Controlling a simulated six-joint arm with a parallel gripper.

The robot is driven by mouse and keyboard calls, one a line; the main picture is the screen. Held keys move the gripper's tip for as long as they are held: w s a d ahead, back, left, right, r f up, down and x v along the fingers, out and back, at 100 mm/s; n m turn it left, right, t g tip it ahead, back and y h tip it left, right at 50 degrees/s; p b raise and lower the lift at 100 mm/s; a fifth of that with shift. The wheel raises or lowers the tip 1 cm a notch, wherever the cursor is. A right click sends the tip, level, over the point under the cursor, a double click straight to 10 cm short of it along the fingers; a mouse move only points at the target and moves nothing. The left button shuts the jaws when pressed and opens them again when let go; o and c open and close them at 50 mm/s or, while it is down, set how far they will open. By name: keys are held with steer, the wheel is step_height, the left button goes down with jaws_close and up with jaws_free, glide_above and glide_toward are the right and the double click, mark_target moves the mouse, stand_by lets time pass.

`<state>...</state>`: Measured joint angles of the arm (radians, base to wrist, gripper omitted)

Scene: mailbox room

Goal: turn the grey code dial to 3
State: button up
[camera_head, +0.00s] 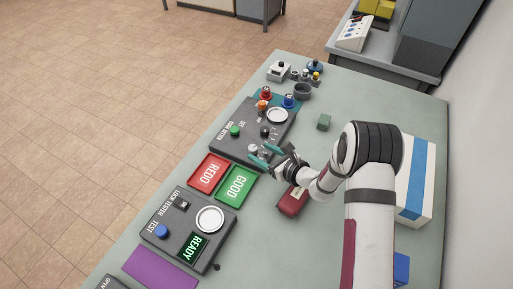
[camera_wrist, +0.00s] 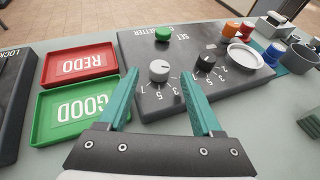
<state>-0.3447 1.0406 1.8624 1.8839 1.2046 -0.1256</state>
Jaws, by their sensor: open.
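The grey code dial (camera_wrist: 159,70) is a round light-grey knob on the dark code-setter panel (camera_head: 222,139), with the white numbers 1, 3, 5 and 7 around it. In the head view the grey dial (camera_head: 252,148) sits near the panel's lower right edge. My gripper (camera_head: 263,156) is open, its teal fingers pointing at the dial. In the wrist view my gripper (camera_wrist: 160,77) has one finger on each side of the dial, with gaps to both. I cannot tell which number the dial points to.
A black dial (camera_wrist: 205,63) stands just right of the grey one, near my right finger. A green button (camera_wrist: 163,34) is behind. The red REDO tray (camera_head: 208,173) and green GOOD tray (camera_head: 236,186) lie beside the panel. A dark red object (camera_head: 291,202) lies below my gripper.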

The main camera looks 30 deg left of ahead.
mark_target(254, 148)
steer(key=shift+x, duration=1.75)
jaws_close()
